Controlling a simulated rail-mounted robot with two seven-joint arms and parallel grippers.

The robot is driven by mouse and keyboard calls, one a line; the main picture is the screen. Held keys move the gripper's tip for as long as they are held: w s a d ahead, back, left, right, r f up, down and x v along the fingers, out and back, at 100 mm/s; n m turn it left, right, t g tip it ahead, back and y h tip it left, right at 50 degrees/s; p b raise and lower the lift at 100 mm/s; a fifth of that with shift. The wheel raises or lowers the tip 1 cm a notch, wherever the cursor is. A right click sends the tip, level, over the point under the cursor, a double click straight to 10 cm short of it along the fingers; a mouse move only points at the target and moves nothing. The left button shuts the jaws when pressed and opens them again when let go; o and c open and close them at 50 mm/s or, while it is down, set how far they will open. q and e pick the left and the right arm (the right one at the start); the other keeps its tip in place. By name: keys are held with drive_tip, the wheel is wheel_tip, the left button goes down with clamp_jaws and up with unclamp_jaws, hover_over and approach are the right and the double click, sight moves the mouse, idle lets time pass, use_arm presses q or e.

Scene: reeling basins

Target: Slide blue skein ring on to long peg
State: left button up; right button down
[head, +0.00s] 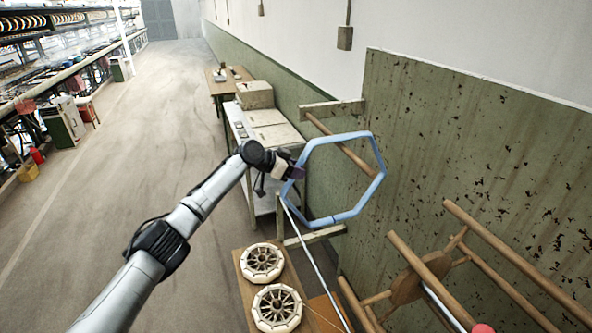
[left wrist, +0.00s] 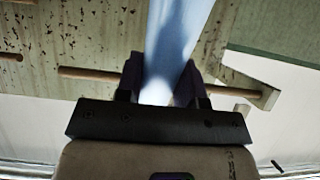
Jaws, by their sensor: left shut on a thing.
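The peg (left wrist: 90,74) also crosses behind the ring in the left wrist view. My right gripper is not in view.
A low table (head: 243,280) with two spoked wheels (head: 262,262) stands below. A wooden reel frame (head: 435,265) is at the lower right. A grey table (head: 240,130) with boxes stands along the wall. The aisle floor (head: 150,110) at left is clear.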

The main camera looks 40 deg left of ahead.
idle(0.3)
use_arm(q)
drive_tip(key=o, duration=1.3)
drive_tip(key=shift+f, duration=0.1)
drive_tip(key=shift+o, duration=0.2)
drive_tip(key=shift+p+v, duration=0.45)
drive_tip(key=shift+v, duration=0.9)
drive_tip(key=v, duration=0.8)
drive_tip(key=shift+s+a, duration=0.1)
drive_tip(key=shift+s, duration=0.05)
